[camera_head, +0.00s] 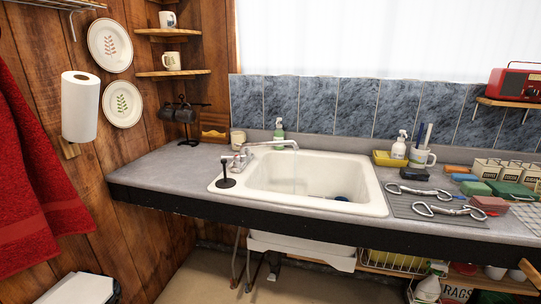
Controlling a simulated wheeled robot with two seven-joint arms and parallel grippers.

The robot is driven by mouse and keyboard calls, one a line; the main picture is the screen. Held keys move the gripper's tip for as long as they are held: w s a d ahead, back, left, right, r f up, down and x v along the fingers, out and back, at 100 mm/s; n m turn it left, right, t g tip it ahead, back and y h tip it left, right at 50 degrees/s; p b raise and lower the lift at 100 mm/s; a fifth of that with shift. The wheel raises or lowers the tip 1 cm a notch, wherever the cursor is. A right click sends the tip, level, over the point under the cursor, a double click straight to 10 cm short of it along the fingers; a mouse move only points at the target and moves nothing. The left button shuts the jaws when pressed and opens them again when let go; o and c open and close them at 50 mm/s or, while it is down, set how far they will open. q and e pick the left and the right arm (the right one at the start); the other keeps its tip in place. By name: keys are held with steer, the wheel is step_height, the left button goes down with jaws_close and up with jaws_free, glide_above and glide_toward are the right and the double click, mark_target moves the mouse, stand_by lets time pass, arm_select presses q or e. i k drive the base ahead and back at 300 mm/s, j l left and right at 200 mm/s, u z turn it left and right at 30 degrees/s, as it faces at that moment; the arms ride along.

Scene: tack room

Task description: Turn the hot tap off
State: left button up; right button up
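The white sink (375,207) is set into the grey counter. The handles are too small to tell hot from cold. A dark blue round item (341,198) lies in the basin. Neither gripper is in view.
A green bottle (279,134) and a cup (238,138) stand behind the tap. Right of the sink are a soap bottle (399,146), a mug (421,158) and metal bits (447,210) on a mat. Red towels (40,170) hang left.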

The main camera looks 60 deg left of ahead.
mark_target(237, 158)
steer(key=u, duration=2.3)
steer(key=i+j+z, duration=0.1)
steer(key=j+z, duration=0.3)
steer(key=j, duration=0.25)
steer(key=j+z, duration=0.4)
steer(key=j, duration=0.3)
